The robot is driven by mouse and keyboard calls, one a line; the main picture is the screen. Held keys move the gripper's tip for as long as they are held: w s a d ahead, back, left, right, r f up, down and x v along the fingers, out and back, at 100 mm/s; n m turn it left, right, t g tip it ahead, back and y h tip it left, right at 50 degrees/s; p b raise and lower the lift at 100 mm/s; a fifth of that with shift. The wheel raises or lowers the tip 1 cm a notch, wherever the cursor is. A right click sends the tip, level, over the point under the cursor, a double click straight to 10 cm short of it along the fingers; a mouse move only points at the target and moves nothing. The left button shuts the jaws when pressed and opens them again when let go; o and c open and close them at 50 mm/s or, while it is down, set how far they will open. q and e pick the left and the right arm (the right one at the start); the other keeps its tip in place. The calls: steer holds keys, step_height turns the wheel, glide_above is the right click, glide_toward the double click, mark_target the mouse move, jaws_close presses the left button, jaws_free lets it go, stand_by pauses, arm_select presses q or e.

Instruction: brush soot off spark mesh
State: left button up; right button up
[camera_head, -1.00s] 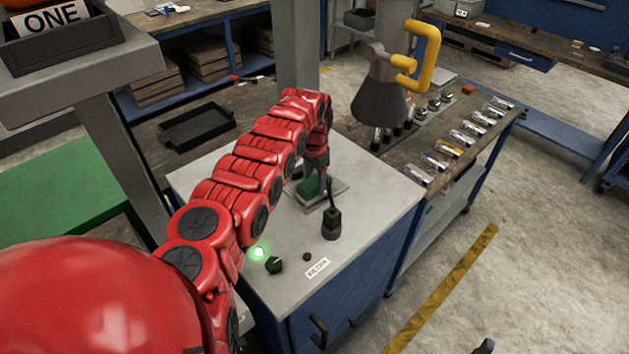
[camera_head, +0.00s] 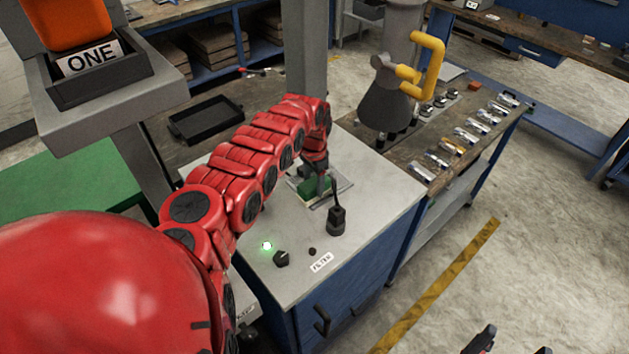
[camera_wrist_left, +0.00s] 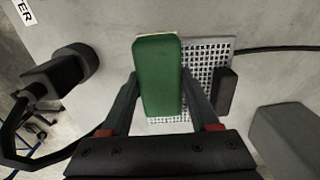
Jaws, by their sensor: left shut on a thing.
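The green brush block (camera_wrist_left: 157,80) sits between the fingers of my left gripper (camera_wrist_left: 160,95) in the left wrist view. In the head view my left gripper (camera_head: 318,178) reaches down over the bench with the green block (camera_head: 308,189) at its tips. The spark mesh (camera_wrist_left: 207,66), a pale square grid with dark gaps, lies under the block and is partly hidden by it. I cannot tell whether the block touches the mesh. Two dark fingertips of my right gripper (camera_head: 514,346) show apart at the bottom right, with nothing seen between them.
A black plug-like fitting (camera_head: 336,221) with a cable stands near the mesh. A black knob (camera_head: 281,259), a green light (camera_head: 266,245) and a FILTER label (camera_head: 321,262) are at the front. A microscope-like device with a yellow handle (camera_head: 428,65) stands behind.

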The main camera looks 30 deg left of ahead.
arm_select(q)
steer(key=shift+s+a+r+p, duration=0.2)
steer(key=shift+s+p, duration=0.2)
steer(key=shift+p, duration=0.65)
steer(key=shift+s+a+f+p, duration=0.15)
steer(key=shift+s+a+p, duration=0.1)
steer(key=shift+s+p, duration=0.6)
steer(key=shift+w, duration=0.15)
steer(key=shift+f, duration=0.15)
steer(key=shift+w+d+f+b, duration=0.2)
steer(key=shift+w+b, duration=0.15)
steer(key=shift+b, duration=0.5)
steer(key=shift+w+d+b, duration=0.25)
steer(key=shift+w+b, duration=0.4)
steer(key=shift+b, duration=0.55)
steer(key=shift+r, duration=0.2)
